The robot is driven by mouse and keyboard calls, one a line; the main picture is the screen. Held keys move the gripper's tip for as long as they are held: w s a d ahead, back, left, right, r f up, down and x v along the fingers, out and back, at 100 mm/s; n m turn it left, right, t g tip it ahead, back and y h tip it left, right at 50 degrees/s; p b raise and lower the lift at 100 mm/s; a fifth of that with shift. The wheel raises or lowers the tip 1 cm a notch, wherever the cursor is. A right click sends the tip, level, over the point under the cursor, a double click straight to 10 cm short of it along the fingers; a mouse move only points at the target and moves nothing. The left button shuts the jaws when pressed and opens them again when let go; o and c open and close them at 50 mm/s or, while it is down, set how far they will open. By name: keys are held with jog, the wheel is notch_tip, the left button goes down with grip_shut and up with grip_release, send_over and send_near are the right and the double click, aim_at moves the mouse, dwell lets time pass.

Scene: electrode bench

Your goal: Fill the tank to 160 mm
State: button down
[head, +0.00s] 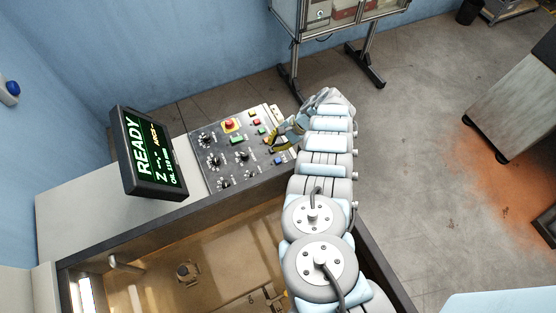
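The tank (140,243) fills the lower left of the head view, with an amber, see-through look inside. A tilted black display (148,153) shows READY, a Z line and an OIL line whose number is too small to read surely. My gripper (272,144), with yellowish fingertips, is over the panel's right part, close to the buttons. Contact and finger opening are unclear.
My arm hides the tank's right part and the panel's right edge. A pipe (125,264) and a round fitting (187,272) show in the tank. A metal-framed stand (296,55) is behind; a grey cabinet (513,95) stands right. The floor between is clear.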

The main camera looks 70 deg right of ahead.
jog(key=b, duration=0.7)
send_near(271, 161)
jog(key=shift+w+a+f, duration=0.35)
jog(key=shift+w+f, duration=0.2)
jog(key=shift+w, duration=0.1)
jog(key=shift+w+a+f, duration=0.35)
jog(key=shift+w+f, duration=0.25)
jog(key=shift+w, duration=0.05)
jog(key=shift+w+a+f, duration=0.35)
jog(key=shift+w+f, duration=0.2)
jog(key=shift+w, duration=0.1)
jog(key=shift+f, duration=0.1)
jog(key=shift+f+b, duration=0.3)
jog(key=shift+b, duration=0.25)
jog(key=shift+f+b, duration=0.75)
jog(key=shift+f, duration=0.05)
dwell(0.4)
jog(key=shift+r, duration=0.15)
jog(key=shift+r+p, duration=0.15)
jog(key=shift+p, duration=0.2)
jog(key=shift+w+a+r+p, duration=0.1)
jog(key=shift+a+r+p, duration=0.25)
jog(key=shift+r+p, duration=0.25)
jog(key=shift+r, duration=0.1)
jog(key=shift+r+p, duration=0.1)
jog(key=shift+p, duration=0.2)
